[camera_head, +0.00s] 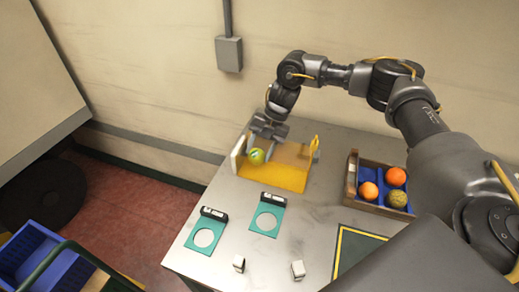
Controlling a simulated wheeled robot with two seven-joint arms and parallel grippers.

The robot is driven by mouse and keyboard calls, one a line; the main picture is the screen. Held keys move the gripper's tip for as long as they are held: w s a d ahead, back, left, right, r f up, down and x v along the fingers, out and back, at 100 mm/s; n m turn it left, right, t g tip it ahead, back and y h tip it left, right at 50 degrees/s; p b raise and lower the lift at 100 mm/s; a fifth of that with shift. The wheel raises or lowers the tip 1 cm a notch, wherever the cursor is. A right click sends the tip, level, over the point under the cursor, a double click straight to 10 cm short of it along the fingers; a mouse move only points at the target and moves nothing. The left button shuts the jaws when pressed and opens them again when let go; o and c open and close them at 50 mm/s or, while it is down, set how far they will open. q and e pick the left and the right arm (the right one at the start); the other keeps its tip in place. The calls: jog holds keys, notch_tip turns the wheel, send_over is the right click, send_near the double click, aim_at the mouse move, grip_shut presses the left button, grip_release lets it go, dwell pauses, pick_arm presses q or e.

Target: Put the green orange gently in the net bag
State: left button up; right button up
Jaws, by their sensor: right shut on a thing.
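The green orange (256,157) is in my right gripper (261,145), which points down at the table's far left and is shut on it. The gripper and orange are by the left part of a yellow open-fronted holder (285,178) with pale side boards. No separate net bag is clear; the yellow holder may be it. I cannot tell whether the orange touches the holder's floor. My right arm reaches in from the right, above the table. My left gripper is not in view.
A wooden crate (351,178) with blue lining holds two oranges (395,176) and a mottled yellow-green fruit (397,199). Two green pads (265,221) with pale circles lie on the grey table (310,230). Two small white blocks (297,269) stand in front. A blue bin (35,262) is lower left.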

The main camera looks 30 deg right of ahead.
jog(key=o, duration=1.1)
jog(key=shift+r+p, duration=3.25)
jog(key=shift+r, duration=0.8)
jog(key=shift+a, duration=0.1)
